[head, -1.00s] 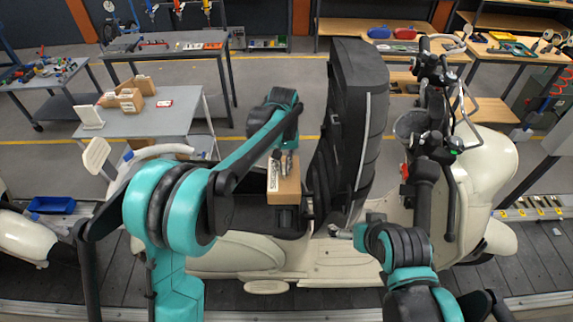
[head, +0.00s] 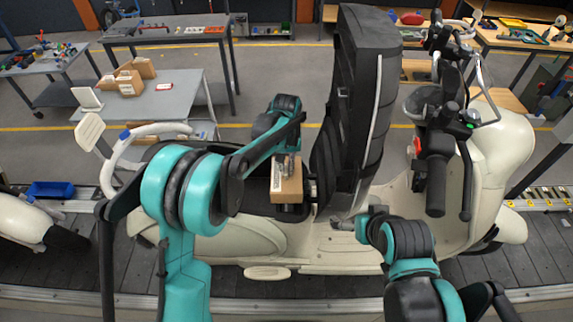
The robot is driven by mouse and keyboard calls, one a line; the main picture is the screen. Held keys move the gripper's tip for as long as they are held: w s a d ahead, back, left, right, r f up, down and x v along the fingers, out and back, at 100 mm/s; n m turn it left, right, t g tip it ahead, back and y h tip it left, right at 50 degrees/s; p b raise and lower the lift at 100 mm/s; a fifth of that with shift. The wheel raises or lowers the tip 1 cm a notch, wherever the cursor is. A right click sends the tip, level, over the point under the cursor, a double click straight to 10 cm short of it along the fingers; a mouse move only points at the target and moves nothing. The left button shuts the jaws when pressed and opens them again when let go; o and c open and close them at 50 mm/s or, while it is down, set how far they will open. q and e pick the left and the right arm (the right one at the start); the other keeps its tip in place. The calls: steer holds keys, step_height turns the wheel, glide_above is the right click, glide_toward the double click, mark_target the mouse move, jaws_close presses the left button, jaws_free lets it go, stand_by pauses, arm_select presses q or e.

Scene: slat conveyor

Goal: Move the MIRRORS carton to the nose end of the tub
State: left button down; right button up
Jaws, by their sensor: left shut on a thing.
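A small brown carton (head: 289,183) with a printed white label is held in my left gripper (head: 287,162); the label is too small to read. The gripper is shut on it from above. The carton is over the dark tub (head: 250,203) under the raised black seat (head: 362,105) of a cream scooter, close to the seat's base. Whether the carton touches the tub floor is hidden. My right gripper (head: 347,224) is low beside the seat's base, over the scooter's step; its finger opening cannot be made out.
The upright seat stands just right of the carton. The handlebar (head: 440,150) is farther right. A grey table (head: 175,105) behind bears several cartons (head: 130,78) and a white tablet stand. Another scooter (head: 30,225) is at the left on the slat conveyor (head: 80,268).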

arm_select(q)
step_height(320, 180, down, 11)
steer(key=b, duration=0.8)
steer(key=shift+r, duration=0.2)
steer(key=shift+f+b, duration=0.25)
steer(key=shift+b, duration=0.05)
stand_by(0.7)
steer(key=shift+f+b, duration=0.3)
steer(key=shift+f, duration=0.05)
steer(key=c, duration=1.5)
jaws_free()
steer(key=shift+c, duration=0.2)
steer(key=shift+r, duration=0.1)
step_height(320, 180, up, 12)
steer(key=shift+f, duration=0.1)
